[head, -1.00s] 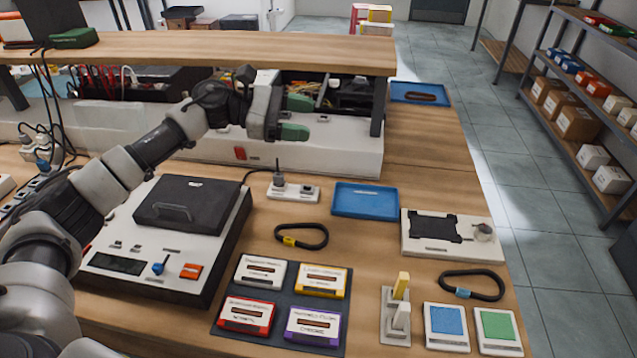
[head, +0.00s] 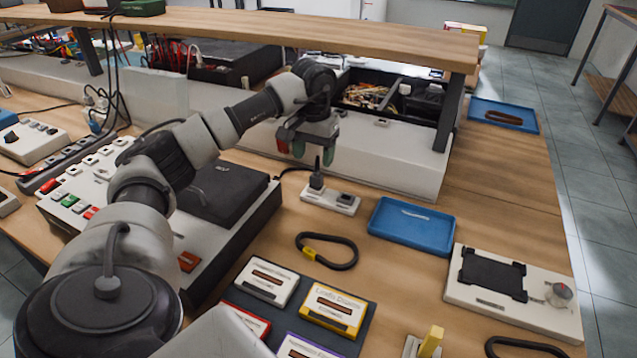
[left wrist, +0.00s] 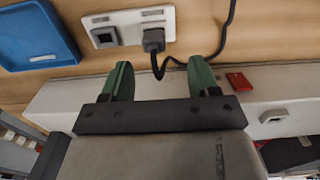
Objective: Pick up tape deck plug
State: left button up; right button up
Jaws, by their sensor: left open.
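The tape deck plug (head: 316,178) is a dark plug standing in the left socket of a small white outlet block (head: 331,203) on the bench. The left wrist view also shows the plug (left wrist: 153,40), with its black cable running off from it. My left gripper (head: 291,150) is open and empty, pointing down a little behind and left of the plug in the head view. In the left wrist view its two green fingers (left wrist: 160,75) are spread apart, and the plug lies beyond their tips, not between them. My right gripper is not in view.
The tape deck (head: 225,225) stands left of the outlet block, partly behind my arm. A blue tray (head: 411,224) lies to its right. A raised shelf (head: 260,28) and white wall box (head: 390,160) stand behind. A black strap loop (head: 340,252) lies in front.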

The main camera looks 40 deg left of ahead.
aim_at(316, 175)
pick_arm(q)
jog(key=f, duration=0.5)
jog(key=shift+s+d, duration=0.1)
jog(key=shift+d, duration=0.3)
jog(key=shift+f, duration=0.45)
jog(key=c, duration=1)
jog(key=shift+o, duration=0.2)
jog(key=shift+r, duration=0.2)
